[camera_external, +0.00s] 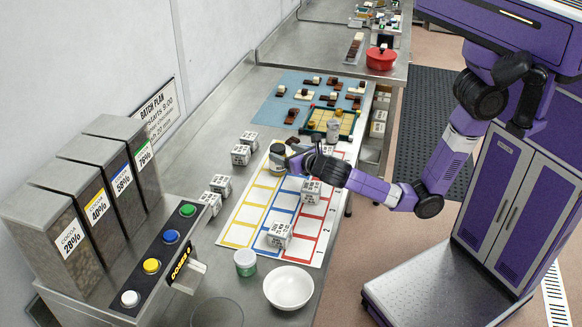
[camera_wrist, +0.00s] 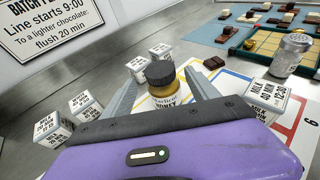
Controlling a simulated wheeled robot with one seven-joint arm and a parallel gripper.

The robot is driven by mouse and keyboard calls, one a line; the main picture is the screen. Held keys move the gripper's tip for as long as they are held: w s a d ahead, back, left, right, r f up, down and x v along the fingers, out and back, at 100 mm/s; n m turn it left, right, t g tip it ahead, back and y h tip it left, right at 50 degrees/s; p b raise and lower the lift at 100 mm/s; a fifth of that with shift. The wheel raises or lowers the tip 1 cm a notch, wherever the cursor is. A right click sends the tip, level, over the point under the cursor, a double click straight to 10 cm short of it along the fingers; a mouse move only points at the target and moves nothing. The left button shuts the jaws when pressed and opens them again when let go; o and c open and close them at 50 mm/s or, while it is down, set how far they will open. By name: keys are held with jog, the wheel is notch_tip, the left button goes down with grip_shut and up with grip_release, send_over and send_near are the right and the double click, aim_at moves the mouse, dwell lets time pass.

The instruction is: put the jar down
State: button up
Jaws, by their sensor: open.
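The honey jar (camera_wrist: 162,88), amber with a dark lid, stands upright between the two fingers of my gripper (camera_wrist: 163,92) in the wrist view. The fingers are open, one on each side of it; its lower part is partly hidden by my gripper's body. In the external view the jar (camera_external: 277,156) is at the far left part of the white sheet with coloured grids (camera_external: 234,236), by the yellow column. My gripper (camera_external: 283,160) reaches it from the right. Whether the fingers touch the glass cannot be told.
White printed cubes (camera_external: 241,154) stand left of the sheet and on it (camera_external: 279,234). A silver shaker (camera_wrist: 291,54) stands right of the jar. A green-labelled jar (camera_external: 245,262) and a white bowl (camera_external: 289,288) are at the near end. Chocolate pieces lie on a blue mat (camera_external: 270,112).

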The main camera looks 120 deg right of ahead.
jog(key=shift+v, duration=2)
